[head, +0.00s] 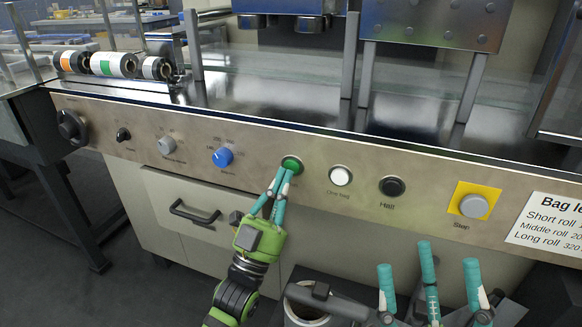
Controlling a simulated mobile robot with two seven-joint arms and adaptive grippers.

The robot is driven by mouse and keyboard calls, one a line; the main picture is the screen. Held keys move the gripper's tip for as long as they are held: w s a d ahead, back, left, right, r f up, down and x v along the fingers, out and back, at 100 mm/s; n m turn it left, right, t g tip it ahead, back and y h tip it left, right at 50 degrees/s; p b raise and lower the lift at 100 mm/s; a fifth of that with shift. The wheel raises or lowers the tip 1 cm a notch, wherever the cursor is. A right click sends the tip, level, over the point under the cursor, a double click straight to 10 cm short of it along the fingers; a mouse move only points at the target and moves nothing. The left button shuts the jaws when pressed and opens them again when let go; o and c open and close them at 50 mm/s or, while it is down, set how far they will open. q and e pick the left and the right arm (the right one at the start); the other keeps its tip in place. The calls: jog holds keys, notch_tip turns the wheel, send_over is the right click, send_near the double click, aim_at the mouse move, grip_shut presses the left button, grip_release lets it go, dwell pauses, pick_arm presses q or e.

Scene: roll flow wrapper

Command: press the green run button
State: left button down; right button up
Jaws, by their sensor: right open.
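The green run button (292,164) is a round button in a dark ring on the tan sloped control panel. My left gripper (286,175) has its teal fingers close together, with the tips at the lower edge of the button. I cannot tell whether they touch it or whether it is pressed in. The tips hide a little of its lower part. My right gripper (429,275) is low at the right, in front of the machine, with its teal fingers spread and pointing up, empty.
Along the panel are a blue knob (222,157), a white button (340,176), a black button (392,186) and a grey button on a yellow plate (474,206). A drawer handle (194,213) is below. Film rolls (114,64) lie at the upper left.

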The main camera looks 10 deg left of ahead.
pick_arm(q)
jog(key=shift+w+d, duration=0.1)
jog(key=shift+w, duration=0.2)
jog(key=shift+w, duration=0.4)
dwell(0.5)
jog(key=shift+s, duration=0.1)
jog(key=shift+s+p, duration=0.4)
jog(key=shift+s, duration=0.3)
jog(key=shift+s, duration=0.1)
jog(key=s+p, duration=0.1)
jog(key=s, duration=0.1)
jog(key=s+a+p, duration=0.1)
jog(key=s, duration=0.1)
jog(key=shift+s+a, duration=0.1)
jog(key=shift+s, duration=0.3)
dwell(0.6)
